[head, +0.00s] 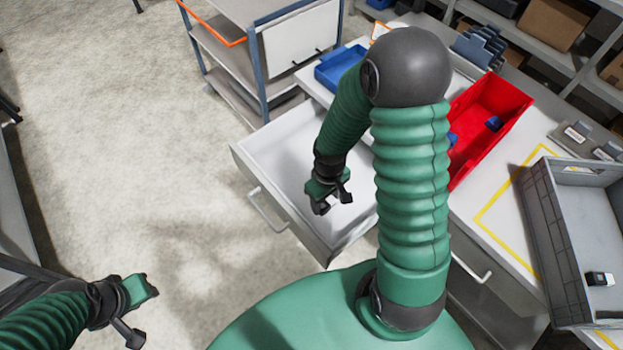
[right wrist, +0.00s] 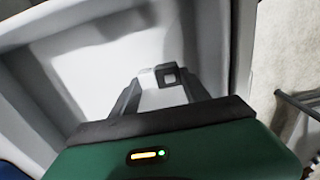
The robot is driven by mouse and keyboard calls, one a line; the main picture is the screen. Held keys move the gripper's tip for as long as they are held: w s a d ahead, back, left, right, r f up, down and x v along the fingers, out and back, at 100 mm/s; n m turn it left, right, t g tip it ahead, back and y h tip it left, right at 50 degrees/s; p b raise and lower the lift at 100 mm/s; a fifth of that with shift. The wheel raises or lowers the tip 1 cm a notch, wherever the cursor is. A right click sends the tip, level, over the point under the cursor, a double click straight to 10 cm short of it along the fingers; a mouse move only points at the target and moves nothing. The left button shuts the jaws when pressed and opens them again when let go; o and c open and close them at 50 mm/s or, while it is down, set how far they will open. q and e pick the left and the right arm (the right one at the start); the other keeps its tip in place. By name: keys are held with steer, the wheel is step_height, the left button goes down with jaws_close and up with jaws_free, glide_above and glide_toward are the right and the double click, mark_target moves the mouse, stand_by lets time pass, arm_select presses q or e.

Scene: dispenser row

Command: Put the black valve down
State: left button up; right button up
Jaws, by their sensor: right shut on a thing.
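My right gripper (head: 331,200) hangs over the open white drawer (head: 262,160). In the right wrist view, the right gripper (right wrist: 163,88) is shut on a small black and pale block, the black valve (right wrist: 167,76), at its fingertips. The pale drawer floor lies behind the valve; I cannot tell whether the valve touches it.
A red bin (head: 510,103) with blue parts stands on the counter. A grey crate (head: 545,225) at the right holds a small black and white part (head: 600,279). A blue tray (head: 335,68) and a shelf cart (head: 225,60) are beyond the drawer. Open floor lies left.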

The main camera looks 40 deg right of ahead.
steer(key=w, duration=0.3)
steer(key=w+f, duration=0.1)
steer(key=w, duration=0.5)
steer(key=shift+w+d+f, duration=0.15)
steer(key=shift+w+d, duration=0.1)
steer(key=shift+w, duration=0.1)
steer(key=shift+w+a+f, duration=0.1)
steer(key=shift+w+a, duration=0.1)
steer(key=shift+w, duration=0.05)
steer(key=f, duration=0.3)
steer(key=shift+s+a, duration=0.1)
steer(key=shift+a, duration=0.25)
steer(key=shift+d+f, duration=0.1)
steer(key=shift+d, duration=0.15)
steer(key=o, duration=1.3)
steer(key=shift+d, duration=0.25)
steer(key=shift+o, duration=0.6)
steer(key=shift+a, duration=0.1)
steer(key=shift+a, duration=0.2)
step_height(320, 180, up, 12)
steer(key=p, duration=0.1)
steer(key=s+a+r+t, duration=0.1)
steer(key=s+a+r, duration=0.1)
steer(key=s, duration=0.3)
steer(key=s+a+r+m+t, duration=0.1)
steer(key=s+a+r, duration=0.1)
steer(key=s+a, duration=0.3)
steer(key=shift+r+t, duration=0.3)
steer(key=shift+r, duration=0.1)
